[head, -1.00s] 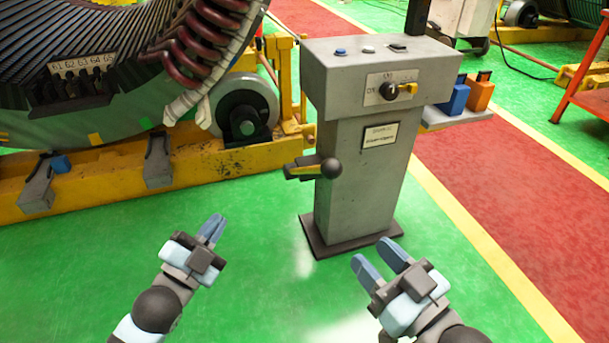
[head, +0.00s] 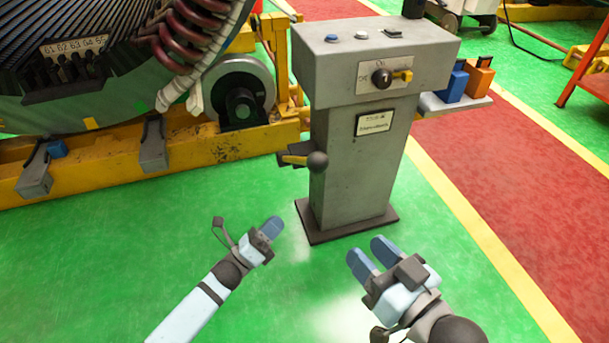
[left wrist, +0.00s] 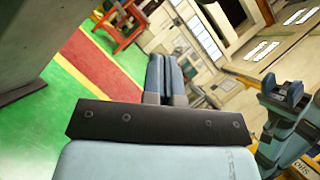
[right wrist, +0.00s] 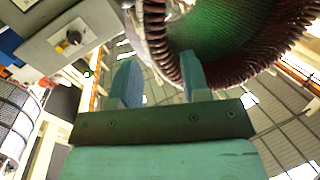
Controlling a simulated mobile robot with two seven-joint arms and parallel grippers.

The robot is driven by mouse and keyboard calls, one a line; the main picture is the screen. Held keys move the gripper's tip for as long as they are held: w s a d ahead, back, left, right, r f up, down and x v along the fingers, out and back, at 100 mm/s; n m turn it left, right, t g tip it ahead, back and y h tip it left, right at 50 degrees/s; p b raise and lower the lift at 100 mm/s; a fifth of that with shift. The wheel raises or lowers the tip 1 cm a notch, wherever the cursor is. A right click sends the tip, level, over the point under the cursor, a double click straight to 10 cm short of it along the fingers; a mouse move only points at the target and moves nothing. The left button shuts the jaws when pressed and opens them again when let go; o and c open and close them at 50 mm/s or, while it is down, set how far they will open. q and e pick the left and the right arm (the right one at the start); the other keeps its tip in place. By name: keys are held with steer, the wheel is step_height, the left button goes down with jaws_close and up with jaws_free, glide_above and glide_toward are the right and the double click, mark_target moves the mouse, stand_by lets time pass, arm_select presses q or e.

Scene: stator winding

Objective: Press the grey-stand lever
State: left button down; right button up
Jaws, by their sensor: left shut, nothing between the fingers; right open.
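The grey stand (head: 350,175) stands upright on a dark base plate in the middle of the head view. Its lever (head: 301,158), with a dark round knob, sticks out from the left side of the column. My left gripper (head: 272,227) is shut and empty, below and to the left of the lever and apart from it. Its closed blue fingers also show in the left wrist view (left wrist: 164,75). My right gripper (head: 370,256) is open and empty, in front of the stand's base. Its parted fingers show in the right wrist view (right wrist: 160,82).
The stand's top has buttons and a rotary switch (head: 382,78). A side shelf (head: 450,104) on the right holds blue and orange items. The large stator (head: 75,70) and its yellow frame (head: 95,165) fill the left. Green floor around the stand is clear.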

arm_select(q)
steer(key=w+a+r+b+x, duration=0.1)
steer(key=b+x, duration=0.3)
steer(key=x, duration=0.8)
steer(key=shift+w+a+r, duration=0.2)
steer(key=shift+w+r, duration=0.05)
steer(key=shift+r, duration=0.3)
arm_select(e)
steer(key=shift+w+d+f+n, duration=0.15)
steer(key=shift+w+f+n, duration=0.1)
steer(key=shift+f+n, duration=0.25)
steer(key=shift+w+d+f+n, duration=0.1)
steer(key=shift+w+f+n, duration=0.15)
steer(key=shift+f, duration=0.45)
